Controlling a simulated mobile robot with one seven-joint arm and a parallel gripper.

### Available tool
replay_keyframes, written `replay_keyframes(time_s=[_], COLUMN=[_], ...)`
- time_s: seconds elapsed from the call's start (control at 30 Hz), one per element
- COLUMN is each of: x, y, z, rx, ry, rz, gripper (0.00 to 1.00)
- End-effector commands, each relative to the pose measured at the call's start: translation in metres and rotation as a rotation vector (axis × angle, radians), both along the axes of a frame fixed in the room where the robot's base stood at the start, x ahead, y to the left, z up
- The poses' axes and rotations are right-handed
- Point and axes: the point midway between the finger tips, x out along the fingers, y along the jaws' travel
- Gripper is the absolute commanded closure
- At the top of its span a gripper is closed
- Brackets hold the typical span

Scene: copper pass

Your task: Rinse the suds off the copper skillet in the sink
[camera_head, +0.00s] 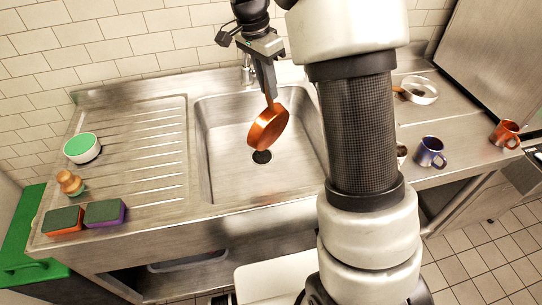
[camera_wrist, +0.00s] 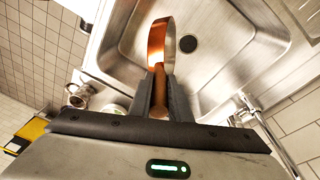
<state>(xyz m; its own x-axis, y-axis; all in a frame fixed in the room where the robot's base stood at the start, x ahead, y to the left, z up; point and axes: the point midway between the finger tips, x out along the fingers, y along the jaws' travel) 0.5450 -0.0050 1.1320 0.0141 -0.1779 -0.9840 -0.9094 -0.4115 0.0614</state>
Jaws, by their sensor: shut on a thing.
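The copper skillet (camera_head: 268,129) hangs tilted, nearly on edge, over the sink basin (camera_head: 225,165). My gripper (camera_head: 269,92) is shut on its handle from above. In the wrist view my gripper (camera_wrist: 158,108) holds the handle between its two fingers, and the skillet (camera_wrist: 157,42) extends beyond them. I cannot make out suds on the part of the skillet that shows. The drain (camera_head: 262,157) is just below the skillet in the head view. The faucet (camera_head: 247,72) stands at the back of the sink, and it also shows in the wrist view (camera_wrist: 262,122). I see no running water.
Left of the basin is a ribbed drainboard (camera_head: 145,135) with a green-topped round container (camera_head: 82,148), a wooden-knobbed brush (camera_head: 70,182) and two sponges (camera_head: 104,213).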

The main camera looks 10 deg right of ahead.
Motion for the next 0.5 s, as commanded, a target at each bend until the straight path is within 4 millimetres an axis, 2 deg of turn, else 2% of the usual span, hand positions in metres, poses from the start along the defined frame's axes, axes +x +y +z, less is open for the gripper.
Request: replay_keyframes(time_s=[0.03,0.5], x=[0.001,0.001], y=[0.0,0.0], z=[0.008,0.036], rx=[-0.001,-0.001], ry=[-0.004,-0.004], rz=[0.001,0.0], gripper=[1.0,1.0])
